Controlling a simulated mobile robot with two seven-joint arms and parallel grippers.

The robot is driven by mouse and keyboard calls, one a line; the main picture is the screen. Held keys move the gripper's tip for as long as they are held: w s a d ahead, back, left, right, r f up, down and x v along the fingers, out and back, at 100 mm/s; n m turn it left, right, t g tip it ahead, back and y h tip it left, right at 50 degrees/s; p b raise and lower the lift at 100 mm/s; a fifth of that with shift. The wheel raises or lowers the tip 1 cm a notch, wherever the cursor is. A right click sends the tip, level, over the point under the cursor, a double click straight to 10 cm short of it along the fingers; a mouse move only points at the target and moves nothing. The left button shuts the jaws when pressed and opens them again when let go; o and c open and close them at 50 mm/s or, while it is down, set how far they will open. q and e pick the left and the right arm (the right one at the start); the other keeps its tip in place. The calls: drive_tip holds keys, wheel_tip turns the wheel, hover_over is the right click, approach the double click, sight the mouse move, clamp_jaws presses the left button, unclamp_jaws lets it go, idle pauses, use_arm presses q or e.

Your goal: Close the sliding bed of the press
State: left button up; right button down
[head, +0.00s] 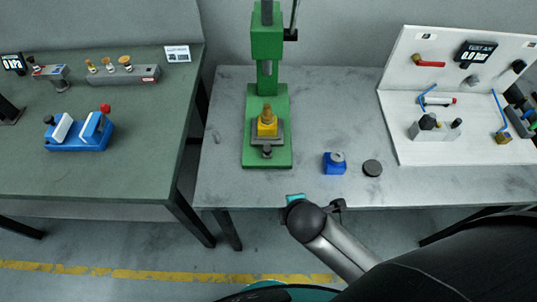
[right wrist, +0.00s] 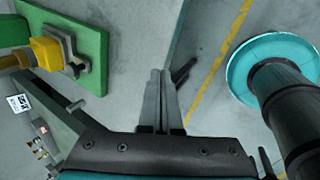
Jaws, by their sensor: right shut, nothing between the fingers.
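The green press (head: 267,95) stands on the middle table. Its grey sliding bed (head: 258,139) sits on the green base, forward of the column, with a yellow piece (head: 267,126) on top and a dark knob (head: 267,152) at its front. In the right wrist view the bed (right wrist: 73,48) and yellow piece (right wrist: 46,53) are at the upper left. My right gripper (right wrist: 160,74) is shut and empty, apart from the bed. In the head view the end of my right arm is at the table's front edge, right of the press; its fingers cannot be made out there. My left gripper is not in view.
A blue block (head: 334,164) and a dark round disc (head: 372,168) lie right of the press. A white panel station (head: 400,120) stands further right. A green table (head: 130,185) with a blue device (head: 78,132) is at left. The table front left of the press is clear.

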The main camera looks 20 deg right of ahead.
sight(270, 130)
drive_tip(key=w+a+r+n+t+p, duration=0.35)
drive_tip(key=r+n, duration=0.25)
drive_tip(key=n, duration=1.2)
drive_tip(key=b+x, duration=0.1)
drive_tip(key=x, duration=0.2)
drive_tip(key=b+x, duration=0.1)
drive_tip(key=x, duration=0.3)
drive_tip(key=b+x, duration=0.1)
drive_tip(key=x, duration=0.2)
drive_tip(key=shift+w+d, duration=0.35)
drive_tip(key=shift+w, duration=0.1)
drive_tip(key=w, duration=0.2)
drive_tip(key=shift+w+d, duration=0.15)
drive_tip(key=shift+w, duration=0.1)
drive_tip(key=shift+w+d, duration=0.1)
drive_tip(key=shift+w, duration=0.65)
drive_tip(key=shift+w, duration=0.2)
drive_tip(key=w+d, duration=0.1)
drive_tip(key=w, duration=0.2)
drive_tip(key=w+d+b, duration=0.1)
drive_tip(key=w, duration=0.2)
drive_tip(key=w+d, duration=0.1)
drive_tip(key=w, duration=0.2)
drive_tip(key=shift+w+b, duration=0.2)
drive_tip(key=shift+b, duration=0.15)
drive_tip(key=shift+w+r, duration=0.15)
drive_tip(key=shift+r, duration=0.05)
